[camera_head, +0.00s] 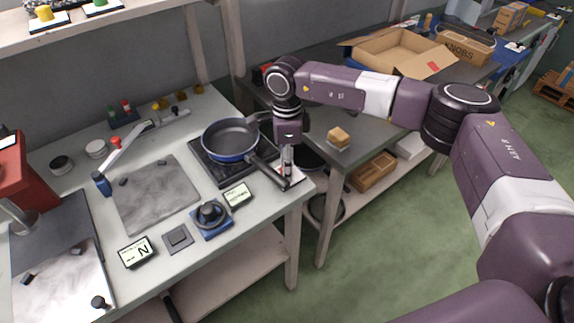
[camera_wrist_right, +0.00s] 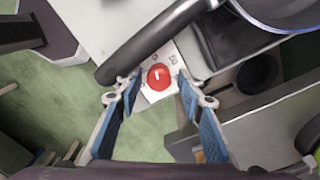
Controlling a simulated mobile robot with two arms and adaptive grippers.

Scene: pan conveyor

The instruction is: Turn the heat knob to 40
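A round red knob (camera_wrist_right: 158,76) with a white mark sits on a white plate (camera_wrist_right: 157,92) with small printed markings, too small to read. In the head view the plate (camera_head: 296,175) is at the front right corner of the black cooker (camera_head: 205,172), and my gripper mostly hides the knob. My right gripper (camera_head: 286,176) points down there, beside the pan handle. In the right wrist view its fingers (camera_wrist_right: 158,84) are apart, one on each side of the red knob, with gaps visible. My left gripper is not in view.
A blue pan (camera_head: 231,139) stands on the cooker, its black handle (camera_head: 268,172) passing close to my right gripper. Nearby are a small display (camera_head: 238,195), a black dial on a blue base (camera_head: 210,213) and another display (camera_head: 135,252). Shelving and boxes stand behind.

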